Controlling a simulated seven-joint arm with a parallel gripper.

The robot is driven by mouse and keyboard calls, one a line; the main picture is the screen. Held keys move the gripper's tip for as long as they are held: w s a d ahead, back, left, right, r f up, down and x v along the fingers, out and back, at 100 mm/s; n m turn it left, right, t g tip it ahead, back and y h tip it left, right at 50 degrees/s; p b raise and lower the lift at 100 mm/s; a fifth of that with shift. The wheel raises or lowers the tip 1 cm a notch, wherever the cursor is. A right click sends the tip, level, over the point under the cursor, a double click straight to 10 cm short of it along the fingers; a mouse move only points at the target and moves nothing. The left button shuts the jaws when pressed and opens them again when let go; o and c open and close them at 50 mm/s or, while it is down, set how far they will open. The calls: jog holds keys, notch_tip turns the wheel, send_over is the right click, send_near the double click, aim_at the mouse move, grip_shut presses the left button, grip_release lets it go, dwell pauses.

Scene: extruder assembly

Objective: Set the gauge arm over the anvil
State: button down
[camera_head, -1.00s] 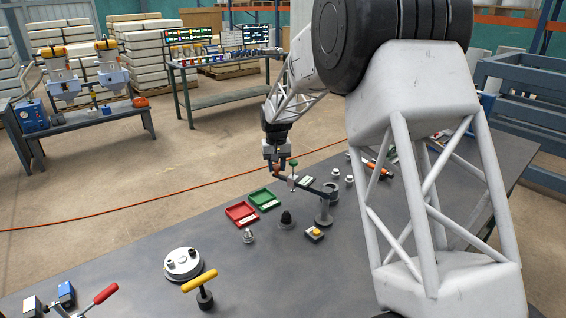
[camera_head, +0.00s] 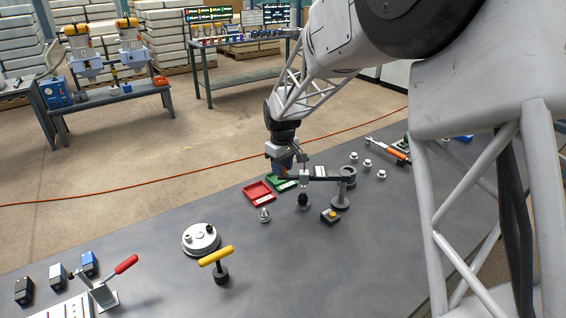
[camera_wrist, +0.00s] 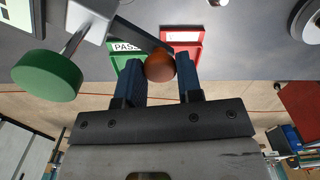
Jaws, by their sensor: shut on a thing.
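The gauge arm (camera_head: 323,179) is a dark bar reaching left from a grey post (camera_head: 341,198). It carries an upright spindle, whose green round cap (camera_wrist: 47,78) shows in the wrist view. My gripper (camera_head: 285,172) is at the bar's free end. In the wrist view its blue fingers are shut on the orange-brown knob (camera_wrist: 160,66) of the arm. The anvil (camera_head: 303,201), a small dark domed piece on the table, stands below the bar near the spindle. Exact alignment of spindle and anvil cannot be told.
A red tray (camera_head: 260,193) and a green tray (camera_head: 277,180) lie beside the gripper. A small box with a yellow button (camera_head: 330,216) sits before the post. A grey cone-shaped part (camera_head: 264,215), a round fixture (camera_head: 201,239) and a yellow T-handle (camera_head: 216,257) stand left.

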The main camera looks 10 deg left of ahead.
jog(key=shift+s, duration=0.25)
jog(key=c, duration=0.8)
grip_release()
jog(key=shift+r, duration=0.1)
jog(key=shift+r, duration=3.8)
jog(key=shift+d, duration=0.1)
